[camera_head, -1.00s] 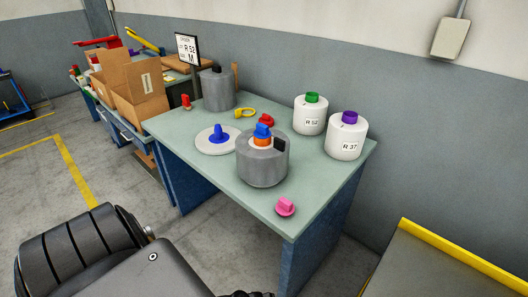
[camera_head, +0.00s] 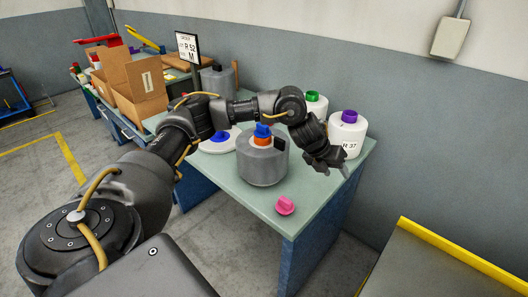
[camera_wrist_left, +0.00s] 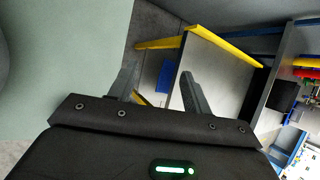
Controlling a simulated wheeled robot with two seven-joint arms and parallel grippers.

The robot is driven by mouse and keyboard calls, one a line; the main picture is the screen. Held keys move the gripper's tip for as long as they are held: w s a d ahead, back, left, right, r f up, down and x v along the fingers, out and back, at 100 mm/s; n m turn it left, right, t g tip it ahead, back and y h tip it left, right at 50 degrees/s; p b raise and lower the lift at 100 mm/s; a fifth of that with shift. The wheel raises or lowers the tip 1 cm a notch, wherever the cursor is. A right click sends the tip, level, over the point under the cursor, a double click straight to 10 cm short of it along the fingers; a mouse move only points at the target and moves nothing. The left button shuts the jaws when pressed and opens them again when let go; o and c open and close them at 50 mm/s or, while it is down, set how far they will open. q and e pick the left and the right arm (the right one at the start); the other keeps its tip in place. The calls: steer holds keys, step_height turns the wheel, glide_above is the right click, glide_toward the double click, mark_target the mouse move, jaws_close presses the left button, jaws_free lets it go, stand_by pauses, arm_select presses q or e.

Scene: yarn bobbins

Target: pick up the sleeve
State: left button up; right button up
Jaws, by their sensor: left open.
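My left gripper (camera_head: 327,160) hangs over the right part of the green table, in front of the white bobbin marked R 37 (camera_head: 346,140). In the left wrist view its two fingers (camera_wrist_left: 158,88) are apart with nothing between them. No thing is plainly labelled a sleeve. A grey cylinder (camera_head: 262,167) with an orange and blue top stands upright on the table, left of the gripper and apart from it. A second grey cylinder (camera_head: 216,84) stands at the back left, partly behind my arm. My right gripper is not in view.
On the green table (camera_head: 318,200), a pink knob (camera_head: 285,205) lies near the front edge and a white disc with a blue cone (camera_head: 219,137) sits partly behind my arm. A green-capped bobbin (camera_head: 316,104) stands behind. A yellow-edged surface (camera_head: 440,262) is at lower right.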

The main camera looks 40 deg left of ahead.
arm_select(q)
steer(key=s+a+r+m+y, duration=0.1)
steer(key=s+a+r+y, duration=0.1)
steer(key=a+r, duration=0.7)
steer(key=g+y, duration=0.1)
steer(key=y, duration=0.1)
glide_toward(279, 139)
steer(key=shift+m, duration=0.3)
steer(key=b+x, duration=0.1)
steer(key=x, duration=0.4)
steer(key=shift+w+d, duration=0.1)
steer(key=shift+d, duration=0.05)
steer(key=shift+w+f+b, duration=0.2)
steer(key=shift+f+b, duration=0.1)
steer(key=shift+f, duration=0.3)
steer(key=x, duration=0.4)
steer(key=shift+f+b, duration=0.4)
steer(key=shift+c, duration=0.6)
steer(key=c, duration=0.9)
steer(key=shift+r, duration=0.1)
